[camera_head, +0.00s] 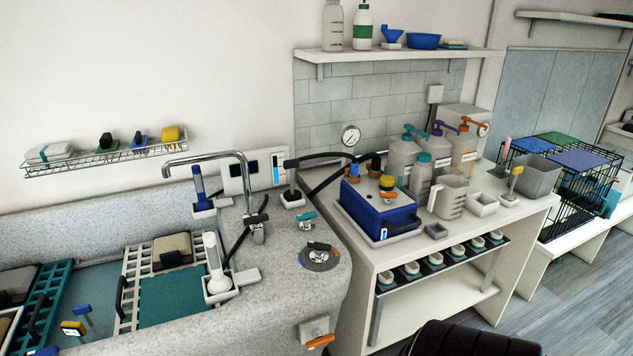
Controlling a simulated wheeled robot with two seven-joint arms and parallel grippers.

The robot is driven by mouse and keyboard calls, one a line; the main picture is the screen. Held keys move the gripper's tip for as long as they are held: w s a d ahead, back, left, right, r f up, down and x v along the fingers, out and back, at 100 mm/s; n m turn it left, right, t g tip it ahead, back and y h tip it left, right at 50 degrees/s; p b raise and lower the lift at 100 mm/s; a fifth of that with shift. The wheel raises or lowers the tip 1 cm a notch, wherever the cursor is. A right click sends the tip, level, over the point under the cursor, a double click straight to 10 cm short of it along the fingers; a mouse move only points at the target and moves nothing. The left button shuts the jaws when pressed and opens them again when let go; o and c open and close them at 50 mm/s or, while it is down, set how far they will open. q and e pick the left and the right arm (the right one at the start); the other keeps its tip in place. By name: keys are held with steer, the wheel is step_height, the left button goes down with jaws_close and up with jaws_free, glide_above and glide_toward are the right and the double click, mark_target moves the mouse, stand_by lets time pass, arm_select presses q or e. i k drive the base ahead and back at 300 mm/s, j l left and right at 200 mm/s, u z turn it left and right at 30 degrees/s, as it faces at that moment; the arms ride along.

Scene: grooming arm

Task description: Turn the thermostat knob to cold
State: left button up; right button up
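Neither of my grippers is in view, and nothing touches the knob.
The chrome tap (256,225) arches left over the tub. An orange-handled lever (318,341) sticks out of the tub's front. Right of the deck, a blue machine (380,212) and bottles crowd the counter (400,258).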

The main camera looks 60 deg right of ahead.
mark_target(319, 248)
steer(key=z, duration=1.75)
steer(key=i+l+u, duration=0.1)
steer(key=i+l, duration=0.4)
